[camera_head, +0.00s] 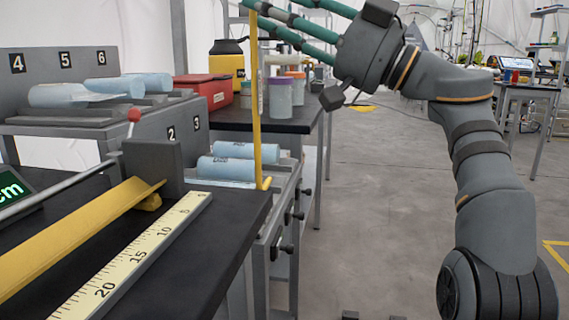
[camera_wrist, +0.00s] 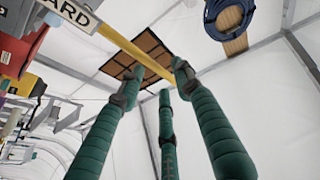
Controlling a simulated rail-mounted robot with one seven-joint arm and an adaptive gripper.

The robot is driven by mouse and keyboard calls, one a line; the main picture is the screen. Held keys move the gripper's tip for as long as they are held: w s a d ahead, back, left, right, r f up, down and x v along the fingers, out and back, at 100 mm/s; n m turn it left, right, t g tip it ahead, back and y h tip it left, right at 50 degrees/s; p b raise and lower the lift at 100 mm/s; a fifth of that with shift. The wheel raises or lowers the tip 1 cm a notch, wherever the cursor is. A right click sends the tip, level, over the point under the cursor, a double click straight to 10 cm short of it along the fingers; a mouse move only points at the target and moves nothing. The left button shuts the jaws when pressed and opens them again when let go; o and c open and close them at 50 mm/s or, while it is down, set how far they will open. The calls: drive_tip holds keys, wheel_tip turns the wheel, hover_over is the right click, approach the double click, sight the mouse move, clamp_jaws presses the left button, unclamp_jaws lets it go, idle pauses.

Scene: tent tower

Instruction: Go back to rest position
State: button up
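My gripper (camera_head: 265,20) is raised at the top of the head view, above the left workbench, with its green fingers pointing left. In the wrist view my gripper (camera_wrist: 157,80) shows three green fingers spread apart, with no object clearly clasped between them. A thin yellow upright bar (camera_head: 257,110) with a bent lower end stands close to the fingertips in the head view. A yellow bar (camera_wrist: 115,38) also runs towards the fingertips in the wrist view. I cannot tell whether the fingers touch it.
The near bench holds a ruler (camera_head: 135,255), a yellow channel (camera_head: 75,235) and a dark block (camera_head: 152,165). Blue cylinders (camera_head: 235,168) lie in numbered racks. A red box (camera_head: 205,90) and jars (camera_head: 280,97) stand behind. The floor (camera_head: 370,190) right of the bench is open.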

drive_tip(key=x, duration=0.3)
drive_tip(key=shift+w, duration=0.3)
